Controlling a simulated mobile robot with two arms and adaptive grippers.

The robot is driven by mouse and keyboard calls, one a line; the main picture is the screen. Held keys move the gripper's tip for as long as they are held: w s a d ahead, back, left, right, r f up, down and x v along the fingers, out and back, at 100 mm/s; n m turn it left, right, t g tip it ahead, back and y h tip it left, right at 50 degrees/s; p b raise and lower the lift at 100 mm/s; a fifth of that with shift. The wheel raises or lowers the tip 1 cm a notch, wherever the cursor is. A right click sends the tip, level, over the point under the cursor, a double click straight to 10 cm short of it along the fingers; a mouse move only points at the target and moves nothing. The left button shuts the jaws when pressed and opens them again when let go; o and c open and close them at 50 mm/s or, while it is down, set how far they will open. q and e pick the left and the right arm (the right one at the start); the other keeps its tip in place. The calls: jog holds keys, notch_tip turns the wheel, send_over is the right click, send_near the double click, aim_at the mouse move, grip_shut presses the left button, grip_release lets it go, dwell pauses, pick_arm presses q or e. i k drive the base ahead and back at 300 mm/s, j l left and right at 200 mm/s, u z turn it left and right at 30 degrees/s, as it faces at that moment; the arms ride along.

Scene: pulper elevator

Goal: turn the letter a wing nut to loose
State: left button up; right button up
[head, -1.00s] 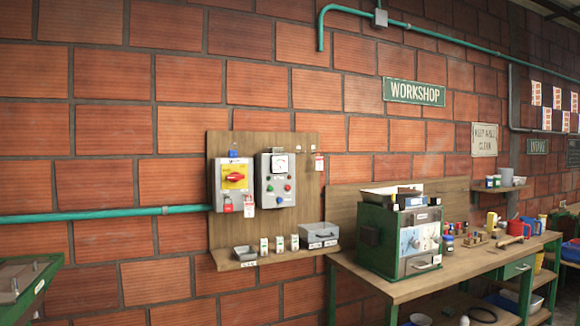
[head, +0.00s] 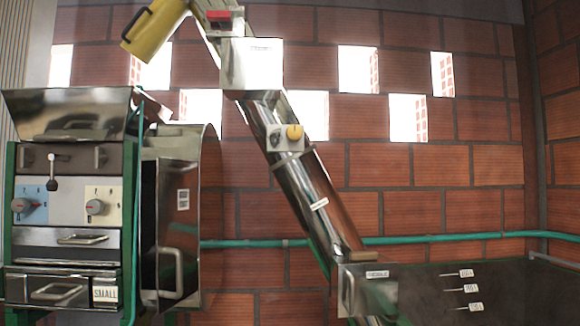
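Neither of my grippers shows in the head view. I cannot make out a wing nut marked with the letter A. A metal pulper with a green frame (head: 10,165) stands at the left. A shiny elevator tube (head: 325,200) slopes from the upper middle down to a metal hopper (head: 470,272) at the lower right. A small box with a yellow knob (head: 294,132) sits on the tube.
A yellow spout (head: 155,25) hangs at the tube's top. A green pipe (head: 450,238) runs along the brick wall. Several small tags (head: 465,272) mark the hopper.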

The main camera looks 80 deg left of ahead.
aim_at(25, 158)
jog(key=u, duration=4.2)
